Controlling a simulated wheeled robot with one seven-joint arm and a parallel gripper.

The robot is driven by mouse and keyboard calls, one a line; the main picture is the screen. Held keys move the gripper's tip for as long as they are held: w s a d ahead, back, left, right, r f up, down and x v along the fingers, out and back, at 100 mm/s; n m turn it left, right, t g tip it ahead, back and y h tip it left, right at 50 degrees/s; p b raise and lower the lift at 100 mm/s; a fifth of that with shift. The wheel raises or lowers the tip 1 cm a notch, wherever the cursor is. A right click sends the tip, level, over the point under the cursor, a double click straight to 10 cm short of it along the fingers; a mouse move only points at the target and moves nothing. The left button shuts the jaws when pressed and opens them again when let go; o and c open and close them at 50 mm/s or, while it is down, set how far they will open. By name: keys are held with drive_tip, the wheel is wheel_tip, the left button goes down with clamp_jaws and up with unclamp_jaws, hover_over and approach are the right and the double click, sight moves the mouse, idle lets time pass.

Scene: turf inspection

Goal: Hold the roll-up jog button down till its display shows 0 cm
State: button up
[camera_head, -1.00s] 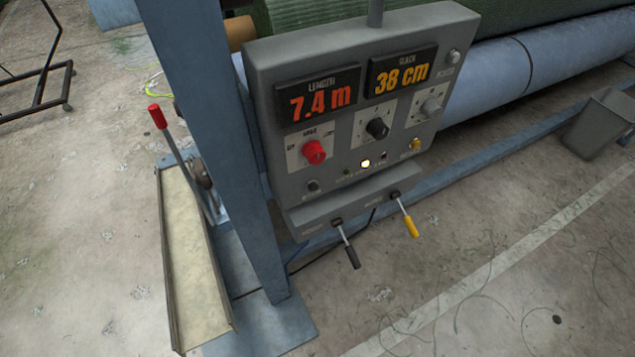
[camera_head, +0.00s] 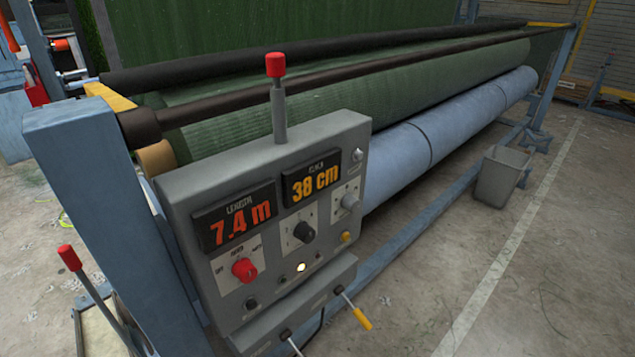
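A grey control box (camera_head: 212,172) is mounted beside a blue upright post. Its right display (camera_head: 315,183) shows 38 cm in orange. Its left display (camera_head: 235,218) shows 7.4 m in red, under a label that reads LENGTH. Below them are a red knob (camera_head: 244,269), a black knob (camera_head: 304,231) and a grey knob (camera_head: 350,201). A small yellow button (camera_head: 346,237) and a small black button (camera_head: 252,304) are low on the face. A lamp (camera_head: 301,267) between them is lit. I cannot tell which control is the roll-up jog button. My gripper is not in view.
A yellow-handled lever (camera_head: 361,317) sticks out below the box, and a red-topped stalk (camera_head: 276,66) rises above it. A red-tipped lever (camera_head: 70,258) stands at left. Behind lie a green turf roll (camera_head: 400,98) and blue roller (camera_head: 455,127). A grey bin (camera_head: 497,178) stands right.

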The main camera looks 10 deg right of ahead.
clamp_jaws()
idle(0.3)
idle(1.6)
